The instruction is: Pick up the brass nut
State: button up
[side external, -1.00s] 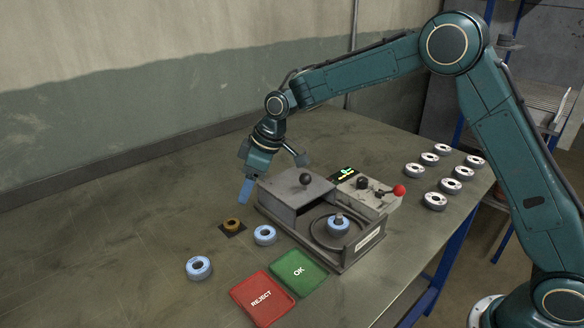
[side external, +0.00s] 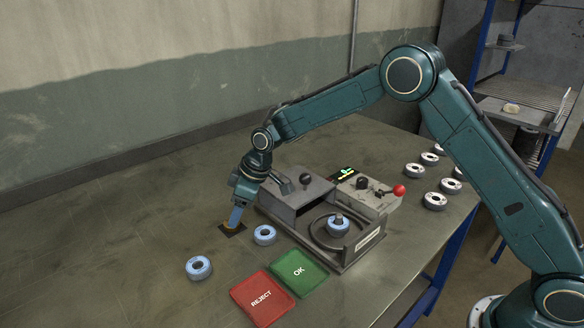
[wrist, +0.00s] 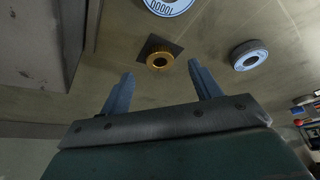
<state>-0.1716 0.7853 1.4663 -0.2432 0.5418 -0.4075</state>
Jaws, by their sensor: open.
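The brass nut (wrist: 160,61) is a small golden ring lying on a dark square pad (wrist: 176,48) on the table. In the wrist view it sits just beyond my gripper (wrist: 157,80), roughly centred between the two blue fingertips, with a gap on each side. My gripper is open and empty. In the side view my gripper (side external: 235,222) is low over the dark pad, pointing down, and its fingers hide most of the nut.
The grey machine (side external: 345,256) stands right, with green OK (side external: 300,273) and red REJECT (side external: 262,299) mats in front. The table's left is clear.

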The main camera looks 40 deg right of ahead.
jog(key=shift+x, duration=1.85)
jog(key=shift+c, duration=0.2)
jog(key=shift+w, duration=0.1)
jog(key=c, duration=1.1)
